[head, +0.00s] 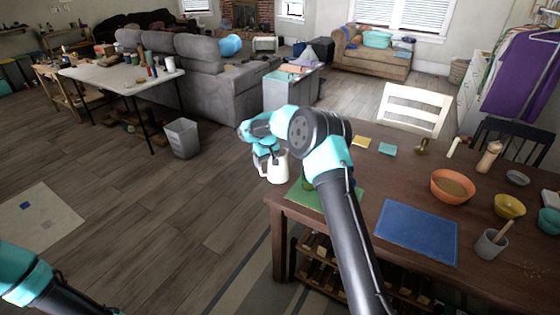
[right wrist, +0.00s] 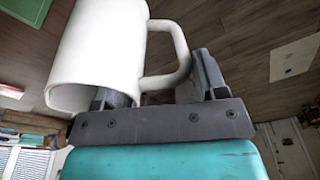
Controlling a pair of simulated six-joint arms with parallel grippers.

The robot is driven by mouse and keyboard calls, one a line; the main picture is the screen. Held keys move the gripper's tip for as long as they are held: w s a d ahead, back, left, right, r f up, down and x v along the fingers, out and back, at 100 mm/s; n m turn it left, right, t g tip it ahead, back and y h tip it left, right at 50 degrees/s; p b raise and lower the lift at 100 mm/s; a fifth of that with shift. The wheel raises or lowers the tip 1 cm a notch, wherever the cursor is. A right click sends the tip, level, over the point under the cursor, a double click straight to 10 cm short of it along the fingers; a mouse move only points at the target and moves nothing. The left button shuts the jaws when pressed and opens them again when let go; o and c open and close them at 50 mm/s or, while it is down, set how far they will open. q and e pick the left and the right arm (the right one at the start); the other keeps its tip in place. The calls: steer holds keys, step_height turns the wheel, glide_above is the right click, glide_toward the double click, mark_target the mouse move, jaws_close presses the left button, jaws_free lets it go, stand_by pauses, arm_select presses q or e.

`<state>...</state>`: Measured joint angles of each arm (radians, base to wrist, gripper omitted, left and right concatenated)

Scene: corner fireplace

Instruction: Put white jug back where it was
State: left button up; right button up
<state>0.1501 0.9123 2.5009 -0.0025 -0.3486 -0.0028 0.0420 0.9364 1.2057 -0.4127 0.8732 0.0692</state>
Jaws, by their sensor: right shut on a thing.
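The white jug (head: 277,168) is in my right gripper (head: 266,158), near the left edge of the brown table (head: 365,225) in the head view. It appears raised beside the green mat (head: 345,200), partly over the floor. In the right wrist view, the jug (right wrist: 98,45) fills the upper left, with its handle (right wrist: 182,50) to the right. The fingers of my right gripper (right wrist: 158,92) stand on either side of the handle. The exact contact is partly hidden. My left arm shows at the lower left of the head view, but its gripper is out of view.
A blue mat (head: 417,232) lies on the table. An orange bowl (head: 452,186), a yellow bowl (head: 509,206) and a grey cup (head: 490,243) stand to the right. A white chair (head: 414,108) is behind the table. Open floor lies to the left.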

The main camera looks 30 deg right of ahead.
steer(key=s+a+r+n, duration=0.2)
steer(key=s+a+r, duration=0.1)
steer(key=s+a, duration=1.4)
steer(key=shift+s+a+n, duration=0.3)
steer(key=shift+a, duration=0.9)
steer(key=shift+r, duration=0.1)
